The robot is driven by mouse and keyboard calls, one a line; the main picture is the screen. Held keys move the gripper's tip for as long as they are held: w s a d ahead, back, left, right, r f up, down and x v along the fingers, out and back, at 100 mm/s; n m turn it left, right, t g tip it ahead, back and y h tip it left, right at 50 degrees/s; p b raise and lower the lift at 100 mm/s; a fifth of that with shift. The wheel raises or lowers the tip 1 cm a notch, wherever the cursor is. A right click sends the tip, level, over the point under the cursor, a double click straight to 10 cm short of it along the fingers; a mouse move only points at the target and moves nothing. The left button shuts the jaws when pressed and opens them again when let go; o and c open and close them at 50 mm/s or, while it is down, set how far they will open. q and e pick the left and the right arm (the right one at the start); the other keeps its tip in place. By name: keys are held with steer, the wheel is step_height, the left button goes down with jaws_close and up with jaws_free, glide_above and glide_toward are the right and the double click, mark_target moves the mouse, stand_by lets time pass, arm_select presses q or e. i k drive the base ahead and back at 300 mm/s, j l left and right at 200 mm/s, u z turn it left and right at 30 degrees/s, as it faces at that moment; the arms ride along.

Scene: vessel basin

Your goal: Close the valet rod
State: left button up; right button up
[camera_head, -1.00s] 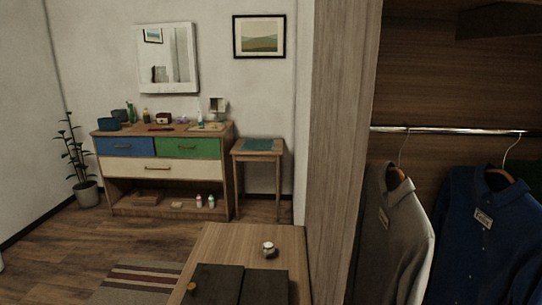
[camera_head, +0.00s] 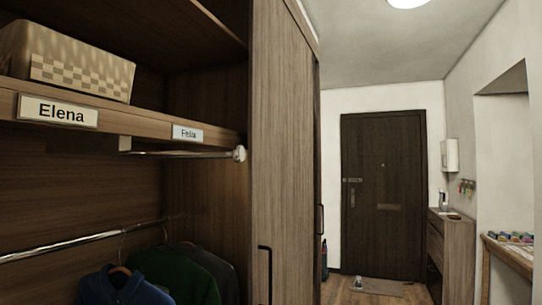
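A thin metal valet rod (camera_head: 185,153) with a pale round knob (camera_head: 239,154) at its end shows below the wardrobe shelf (camera_head: 150,122). It sticks out to the right from a wooden block (camera_head: 105,142) under the shelf, so it looks pulled out. Nothing is seen hanging on it. Neither of my grippers is in view.
A clothes rail (camera_head: 70,240) with blue (camera_head: 125,288) and green (camera_head: 185,268) garments is lower left. A patterned box (camera_head: 75,62) sits on the shelf. A tall wooden panel (camera_head: 280,140) with a handle (camera_head: 264,272) stands centre. A hallway leads to a dark door (camera_head: 383,190).

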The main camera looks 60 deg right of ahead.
mark_target(238, 154)
steer(key=z, duration=1.7)
